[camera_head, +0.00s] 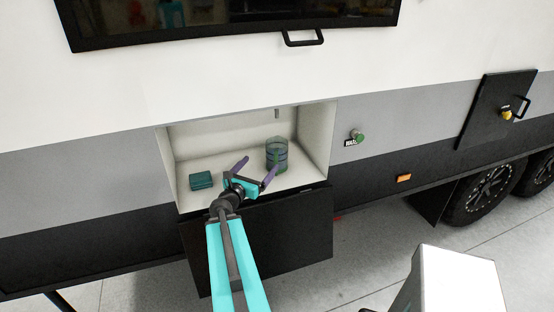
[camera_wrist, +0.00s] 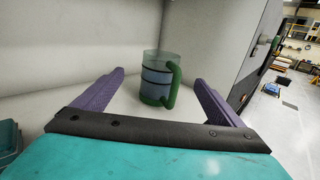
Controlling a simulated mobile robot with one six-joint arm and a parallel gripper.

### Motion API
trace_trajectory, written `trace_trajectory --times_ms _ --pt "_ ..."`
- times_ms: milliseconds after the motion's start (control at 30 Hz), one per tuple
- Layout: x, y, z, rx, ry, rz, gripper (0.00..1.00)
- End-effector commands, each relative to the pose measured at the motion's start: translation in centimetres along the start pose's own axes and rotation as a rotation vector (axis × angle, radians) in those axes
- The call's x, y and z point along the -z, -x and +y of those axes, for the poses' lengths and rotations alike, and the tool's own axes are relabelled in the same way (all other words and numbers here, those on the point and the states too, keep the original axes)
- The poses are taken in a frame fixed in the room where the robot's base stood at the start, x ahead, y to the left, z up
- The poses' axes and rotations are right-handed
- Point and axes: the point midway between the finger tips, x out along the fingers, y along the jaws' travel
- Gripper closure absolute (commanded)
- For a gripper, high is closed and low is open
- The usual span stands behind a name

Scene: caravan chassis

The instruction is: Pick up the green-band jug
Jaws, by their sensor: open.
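The jug (camera_head: 277,154) stands upright in the open locker of the caravan, toward its right side. In the wrist view the jug (camera_wrist: 156,78) has a clear body with bluish bands, a green base and a green handle on its right. My gripper (camera_head: 256,167) is open at the locker's mouth, its purple fingers spread. In the wrist view my gripper (camera_wrist: 160,92) has the jug ahead between its fingers, apart from both. Nothing is held.
A teal box (camera_head: 201,180) sits at the locker's left front and shows at the wrist view's left edge (camera_wrist: 8,138). The locker's right wall (camera_head: 318,137) is close to the jug. The black door (camera_head: 290,228) hangs down below the opening. The locker floor's middle is clear.

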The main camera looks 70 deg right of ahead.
Motion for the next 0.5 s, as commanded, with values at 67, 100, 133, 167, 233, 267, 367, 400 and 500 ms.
trace_trajectory --times_ms 67,100,133,167,233,267,367,400,500 --pt "0.0 -0.2 -0.4 0.006 0.0 0.0 0.09" --pt "0.0 -0.3 -0.5 0.009 -0.001 0.0 0.09" --pt "0.0 -0.4 -0.6 0.01 -0.001 0.0 0.09" --pt "0.0 -0.5 -0.7 0.012 -0.001 0.0 0.09" --pt "0.1 -0.7 -0.9 0.015 -0.001 0.0 0.09" --pt "0.1 -0.7 -0.9 0.016 -0.001 0.0 0.09" --pt "0.2 -1.0 -1.1 0.02 -0.003 0.0 0.09" --pt "0.2 -1.1 -1.2 0.022 -0.003 0.0 0.09" --pt "0.4 -1.4 -1.3 0.025 -0.003 0.001 0.09"
